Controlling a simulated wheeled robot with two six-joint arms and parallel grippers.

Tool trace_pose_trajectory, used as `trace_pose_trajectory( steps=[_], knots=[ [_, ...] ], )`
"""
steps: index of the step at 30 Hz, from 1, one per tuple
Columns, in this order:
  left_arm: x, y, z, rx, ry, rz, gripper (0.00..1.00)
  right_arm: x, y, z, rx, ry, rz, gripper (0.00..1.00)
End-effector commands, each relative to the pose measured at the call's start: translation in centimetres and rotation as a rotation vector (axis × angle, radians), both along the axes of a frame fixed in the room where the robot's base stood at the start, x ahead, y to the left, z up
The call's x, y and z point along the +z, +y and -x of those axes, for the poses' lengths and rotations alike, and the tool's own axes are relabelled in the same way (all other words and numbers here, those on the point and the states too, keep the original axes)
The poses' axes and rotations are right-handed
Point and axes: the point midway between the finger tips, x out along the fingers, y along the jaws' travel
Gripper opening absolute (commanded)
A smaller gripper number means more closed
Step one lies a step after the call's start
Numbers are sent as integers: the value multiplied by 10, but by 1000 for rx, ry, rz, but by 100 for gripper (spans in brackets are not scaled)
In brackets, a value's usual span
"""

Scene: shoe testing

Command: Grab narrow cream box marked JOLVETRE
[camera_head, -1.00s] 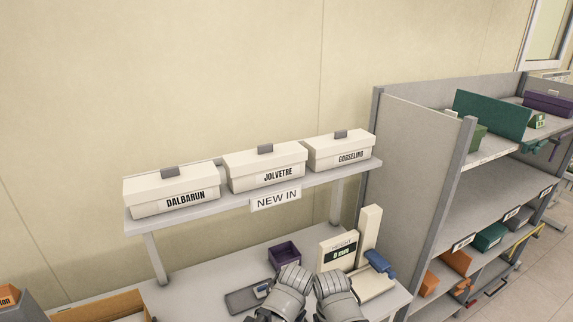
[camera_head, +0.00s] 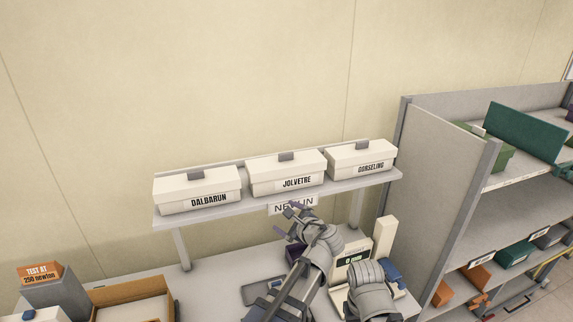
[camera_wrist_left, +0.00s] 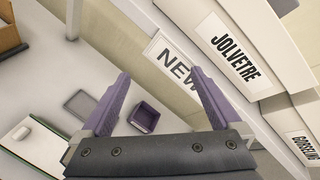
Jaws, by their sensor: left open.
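The cream JOLVETRE box (camera_head: 287,174) sits in the middle of the raised shelf, lid on, with a grey tab on top and its label facing me. In the left wrist view the JOLVETRE box (camera_wrist_left: 232,50) is at the upper right, tilted in the picture. My left gripper (camera_head: 287,217) is open and empty, in front of and below the box, near the NEW IN sign. Its purple fingers (camera_wrist_left: 160,73) stand apart in the left wrist view, with the box to their right. My right gripper is not visible; only an arm link shows.
The DALBARUN box (camera_head: 198,190) and GORSELING box (camera_head: 361,158) flank it closely on the shelf (camera_head: 240,207). Below are a purple tray (camera_wrist_left: 145,117), a height gauge (camera_head: 352,258) and an open brown box (camera_head: 130,300). A grey shelving unit (camera_head: 440,170) stands right.

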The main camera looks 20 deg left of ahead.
Motion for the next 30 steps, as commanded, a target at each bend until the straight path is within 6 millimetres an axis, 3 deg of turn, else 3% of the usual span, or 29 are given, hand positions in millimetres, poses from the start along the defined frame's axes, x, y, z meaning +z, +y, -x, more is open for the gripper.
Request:
trace_pose_trajectory(
  steps=[1,3,6,9,15,30],
  knots=[
    [35,3,-19,-65,16,-139,98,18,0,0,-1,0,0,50],
    [69,3,-39,-156,50,-346,98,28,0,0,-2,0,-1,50],
    [100,0,-57,-239,96,-571,98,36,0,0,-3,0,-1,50],
    [118,-4,-67,-283,130,-714,98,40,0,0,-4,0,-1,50],
    [128,-6,-73,-311,157,-814,98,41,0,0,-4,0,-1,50],
    [127,9,-95,-310,156,-810,98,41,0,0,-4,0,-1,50]
  ],
)
